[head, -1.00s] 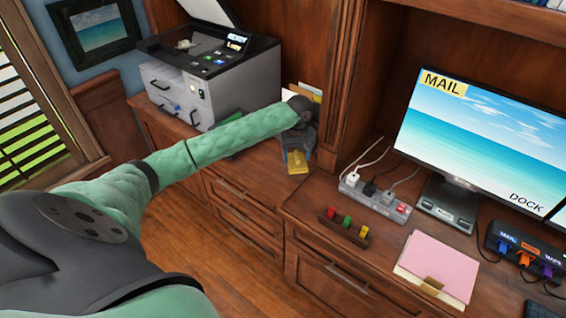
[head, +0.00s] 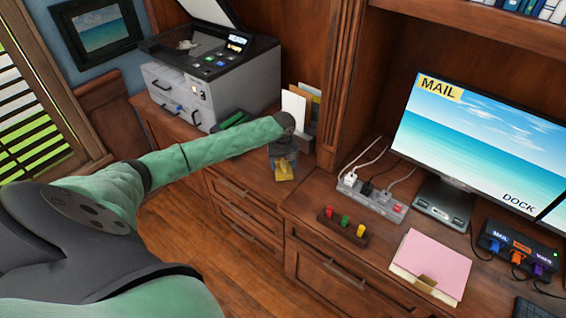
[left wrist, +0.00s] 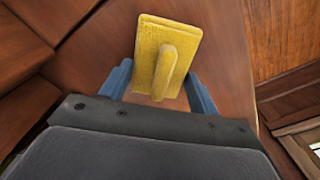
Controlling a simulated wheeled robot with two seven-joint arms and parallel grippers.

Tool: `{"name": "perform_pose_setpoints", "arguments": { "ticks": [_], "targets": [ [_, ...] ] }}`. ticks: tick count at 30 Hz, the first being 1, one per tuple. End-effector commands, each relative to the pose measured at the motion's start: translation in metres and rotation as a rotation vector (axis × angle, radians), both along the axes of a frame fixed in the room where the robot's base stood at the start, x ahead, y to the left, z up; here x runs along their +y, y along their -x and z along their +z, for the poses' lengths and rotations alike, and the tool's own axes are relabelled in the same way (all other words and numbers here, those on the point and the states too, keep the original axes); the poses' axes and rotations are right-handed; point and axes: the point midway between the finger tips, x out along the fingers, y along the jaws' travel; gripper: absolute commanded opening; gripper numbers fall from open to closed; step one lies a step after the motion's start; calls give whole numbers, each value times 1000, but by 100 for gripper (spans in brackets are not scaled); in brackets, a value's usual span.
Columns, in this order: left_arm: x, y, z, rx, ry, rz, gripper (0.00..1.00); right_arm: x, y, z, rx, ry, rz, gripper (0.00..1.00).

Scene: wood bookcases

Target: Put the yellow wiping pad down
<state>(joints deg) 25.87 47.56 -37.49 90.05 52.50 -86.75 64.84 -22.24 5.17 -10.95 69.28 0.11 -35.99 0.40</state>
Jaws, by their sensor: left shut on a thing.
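The yellow wiping pad (head: 284,173) is at my left gripper (head: 284,160), over the front edge area of the cabinet top beside the printer. In the left wrist view, the pad (left wrist: 146,42) is a flat yellow slab with a raised handle. The blue fingers of my left gripper (left wrist: 160,82) stand on either side of the handle and are shut on it. I cannot tell whether the pad touches the wood below. My right gripper is not in view.
A printer (head: 232,80) with its lid raised stands to the left, with a green object (head: 231,120) beside it. A letter holder (head: 306,126) is just behind the gripper. A power strip (head: 372,196), coloured pegs (head: 344,224) and a pink folder (head: 433,262) lie to the right.

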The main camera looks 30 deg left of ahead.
Motion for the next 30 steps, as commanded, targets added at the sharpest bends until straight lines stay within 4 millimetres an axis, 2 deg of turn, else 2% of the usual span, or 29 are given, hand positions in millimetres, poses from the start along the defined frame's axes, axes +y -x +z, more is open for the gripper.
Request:
{"name": "perform_pose_setpoints", "arguments": {
  "ticks": [8,9,12,23,26,30],
  "targets": [
    [0,0,-2,1,1,0,35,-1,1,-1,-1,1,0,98],
    [0,0,-2,0,0,0,63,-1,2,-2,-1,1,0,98],
    [0,0,-2,0,0,0,83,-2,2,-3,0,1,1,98],
    [0,0,-1,0,0,0,83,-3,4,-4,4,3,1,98],
    [0,-1,7,-2,1,0,83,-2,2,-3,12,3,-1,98],
    [0,0,29,-3,0,0,83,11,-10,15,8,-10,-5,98]
  ]
}}
